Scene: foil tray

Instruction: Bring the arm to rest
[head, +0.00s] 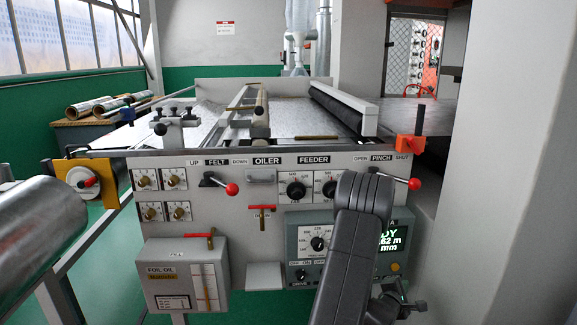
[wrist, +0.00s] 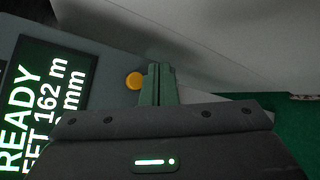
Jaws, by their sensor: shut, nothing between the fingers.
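My gripper (wrist: 159,72) shows in the wrist view with its two green fingers together and nothing between them. It is in front of the drive panel, beside an orange round button (wrist: 134,81); I cannot tell whether it touches anything. A lit display (wrist: 40,110) reading READY lies to its left. In the head view my grey arm stands in front of the machine's panel at the lower right and covers part of the drive box (head: 300,235). My fingers are not clearly seen there.
Red-knobbed levers for felt (head: 231,188) and pinch (head: 414,184) stick out from the front panel. The foil oil box (head: 185,275) juts out at the lower left. A large foil roll (head: 40,220) is at far left. A pale column (head: 515,200) stands close on the right.

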